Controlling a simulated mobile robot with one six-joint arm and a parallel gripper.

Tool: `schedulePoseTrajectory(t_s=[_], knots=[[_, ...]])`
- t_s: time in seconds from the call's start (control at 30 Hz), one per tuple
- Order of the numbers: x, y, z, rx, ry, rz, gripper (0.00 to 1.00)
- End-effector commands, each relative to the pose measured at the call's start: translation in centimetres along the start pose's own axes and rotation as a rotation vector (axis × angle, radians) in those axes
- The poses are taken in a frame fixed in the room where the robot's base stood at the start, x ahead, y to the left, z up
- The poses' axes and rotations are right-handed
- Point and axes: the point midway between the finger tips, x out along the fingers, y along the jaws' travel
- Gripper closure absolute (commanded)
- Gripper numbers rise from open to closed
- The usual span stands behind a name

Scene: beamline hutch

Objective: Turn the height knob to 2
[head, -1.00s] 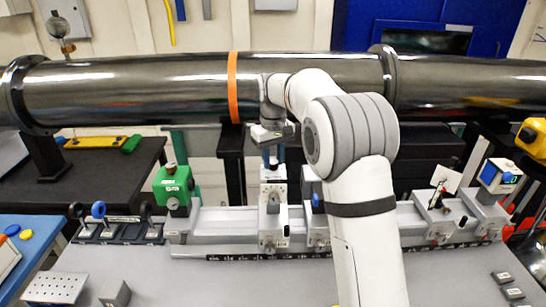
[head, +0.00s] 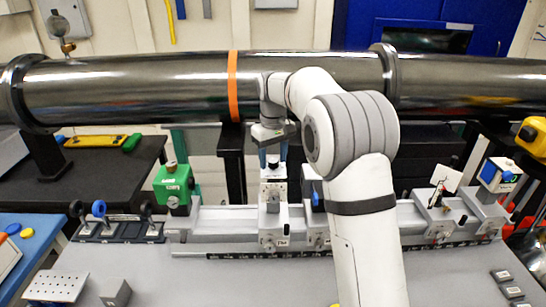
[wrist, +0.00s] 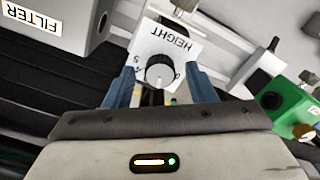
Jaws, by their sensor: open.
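The height knob (wrist: 159,70) is a round dark knob on a white plate (wrist: 176,45) that reads HEIGHT, upside down in the wrist view. A few scale digits show beside it, partly covered; I cannot read the knob's setting. My gripper (wrist: 161,90) is open, with one blue finger on each side of the knob. I cannot tell whether the fingers touch it. In the head view my gripper (head: 273,158) points down over the top of a white-and-grey stage (head: 273,190) on the rail, and the knob is mostly hidden between the fingers.
A green unit (head: 173,187) stands left of the stage. Another stage with a blue part (head: 317,198) stands close on the right, partly behind my arm. A box labelled FILTER (wrist: 35,20) shows in the wrist view. The large dark pipe (head: 150,90) runs behind my gripper.

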Motion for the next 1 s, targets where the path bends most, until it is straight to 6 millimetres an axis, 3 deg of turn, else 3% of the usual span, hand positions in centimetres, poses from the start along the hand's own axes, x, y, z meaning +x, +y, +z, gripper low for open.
schedulePoseTrajectory(t_s=[0.27,0.7,1.0], knots=[[-0.5,0.0,0.0,0.000,0.001,0.000,0.50],[-7.0,0.1,-0.1,0.001,0.002,0.001,0.50],[-7.8,0.1,0.0,0.001,-0.001,0.000,0.50]])
